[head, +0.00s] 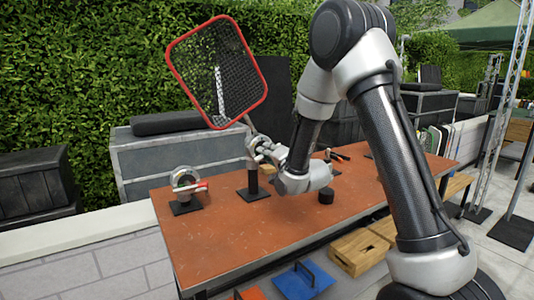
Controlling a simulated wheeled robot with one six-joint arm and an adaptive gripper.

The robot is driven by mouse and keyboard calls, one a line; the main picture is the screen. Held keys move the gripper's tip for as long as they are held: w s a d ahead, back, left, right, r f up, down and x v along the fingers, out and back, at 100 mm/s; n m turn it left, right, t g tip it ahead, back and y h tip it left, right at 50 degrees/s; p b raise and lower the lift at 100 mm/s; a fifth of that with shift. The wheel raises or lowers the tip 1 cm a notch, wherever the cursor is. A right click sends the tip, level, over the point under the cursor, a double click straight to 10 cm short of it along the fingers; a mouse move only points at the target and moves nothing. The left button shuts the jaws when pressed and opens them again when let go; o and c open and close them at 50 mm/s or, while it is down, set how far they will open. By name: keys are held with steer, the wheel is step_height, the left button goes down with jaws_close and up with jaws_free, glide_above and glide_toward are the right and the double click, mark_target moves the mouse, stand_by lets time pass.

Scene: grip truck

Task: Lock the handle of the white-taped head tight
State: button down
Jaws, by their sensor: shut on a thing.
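A grip head (253,166) stands on a short black post with a square base on the orange table. A rod rises from it to a red-framed black net (217,70), which tilts up to the left. My gripper (257,145) is at this head and is shut on what appears to be its handle. The handle is mostly hidden by the gripper, so its angle cannot be told. White tape cannot be made out clearly on either head.
The orange table (215,235) is mostly clear in front. Wooden crates (358,250) and a blue plate (303,280) are low at the front. Grey cases stand behind.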

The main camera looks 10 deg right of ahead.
steer(key=shift+d+m, duration=0.1)
steer(key=shift+m, duration=0.5)
stand_by(3.5)
steer(key=shift+f, duration=0.1)
steer(key=c, duration=1.3)
jaws_free()
steer(key=v, duration=0.7)
steer(key=shift+s, duration=0.25)
